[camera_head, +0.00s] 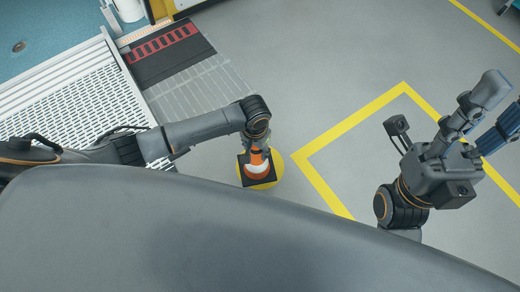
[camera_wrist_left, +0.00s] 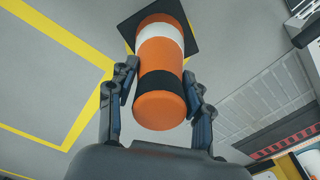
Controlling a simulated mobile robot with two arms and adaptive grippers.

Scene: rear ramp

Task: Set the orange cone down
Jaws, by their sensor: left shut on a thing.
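The orange cone (camera_head: 258,168) has a white band and a square black base (camera_head: 244,172). My left gripper (camera_head: 257,150) is shut on its upper part from above. In the left wrist view the cone (camera_wrist_left: 161,108) sits between the two fingers (camera_wrist_left: 160,86), with a black band near its top and its base at the far end. The cone is over a round yellow floor mark (camera_head: 276,174), which shows around the base. I cannot tell whether the base touches the floor. My right gripper (camera_head: 499,104) is open and empty at the right, away from the cone.
A yellow line (camera_head: 350,122) makes a corner on the grey floor right of the round mark. A ramp (camera_head: 200,92) with a red-marked black strip (camera_head: 162,43) lies upper left, beside a light perforated step (camera_head: 80,105). The floor between the arms is clear.

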